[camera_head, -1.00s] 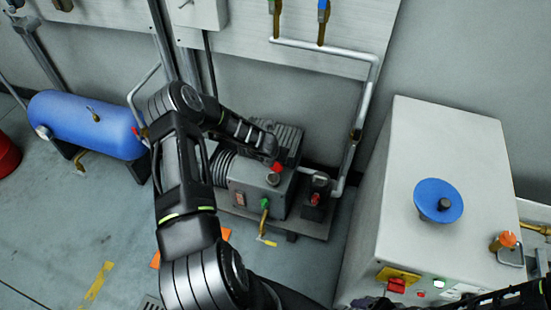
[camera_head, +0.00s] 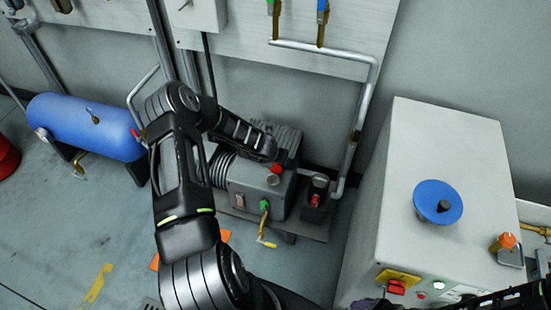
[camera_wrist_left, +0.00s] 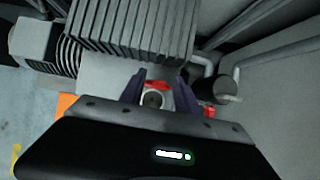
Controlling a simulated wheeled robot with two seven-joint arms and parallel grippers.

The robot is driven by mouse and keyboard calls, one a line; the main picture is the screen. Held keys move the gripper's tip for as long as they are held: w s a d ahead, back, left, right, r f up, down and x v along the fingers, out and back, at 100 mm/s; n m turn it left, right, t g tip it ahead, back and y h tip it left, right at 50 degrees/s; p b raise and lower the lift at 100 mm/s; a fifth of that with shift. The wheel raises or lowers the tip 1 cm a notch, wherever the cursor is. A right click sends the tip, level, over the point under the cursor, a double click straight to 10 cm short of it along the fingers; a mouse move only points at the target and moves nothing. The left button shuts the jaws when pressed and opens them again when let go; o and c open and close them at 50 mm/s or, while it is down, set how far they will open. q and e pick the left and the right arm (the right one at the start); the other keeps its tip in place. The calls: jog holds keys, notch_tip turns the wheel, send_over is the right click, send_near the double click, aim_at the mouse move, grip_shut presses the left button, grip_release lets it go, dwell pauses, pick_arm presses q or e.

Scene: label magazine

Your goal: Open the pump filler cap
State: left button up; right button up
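The grey finned pump (camera_head: 255,190) sits on a dark base against the wall. A small red part (camera_head: 277,168), apparently the filler cap, is on its top, beside a round grey fitting (camera_head: 272,179). In the left wrist view the red part (camera_wrist_left: 158,86) and a round dark-centred fitting (camera_wrist_left: 152,99) show between the fingers. My left gripper (camera_wrist_left: 156,90) has its fingers apart, one on each side of the red part; I cannot tell whether they touch it. My right gripper seems to show only as a dark piece (camera_head: 374,303) at the bottom edge.
A blue tank (camera_head: 85,125) stands at the left. A grey cabinet (camera_head: 420,150) with a blue disc (camera_head: 438,201) stands at the right. A yellow-handled valve (camera_head: 264,222) and a small red-topped fitting (camera_head: 316,200) are near the pump. A pipe (camera_head: 368,100) runs up the wall.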

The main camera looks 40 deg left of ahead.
pick_arm(q)
jog(key=v, duration=0.7)
dwell(0.5)
jog(key=s+d+f+m+h, duration=0.1)
jog(key=s+d+m, duration=0.2)
jog(key=d+m, duration=0.5)
jog(key=s+d+f+m+g+h+p, duration=0.1)
jog(key=s+d+f+m+h, duration=0.1)
jog(key=s+d+m, duration=0.5)
jog(key=d+f+m+h, duration=0.1)
jog(key=d+m, duration=0.4)
jog(key=m, duration=0.6)
jog(key=s+d+r+m+g+h+p, duration=0.1)
jog(key=s+d+m+g+h+p, duration=0.1)
jog(key=s+d+m, duration=1)
jog(key=s+d+g, duration=0.1)
jog(key=s+d, duration=0.1)
jog(key=d, duration=0.2)
jog(key=shift+s+r+g, duration=0.15)
jog(key=shift+s+g, duration=0.05)
jog(key=shift+g, duration=0.1)
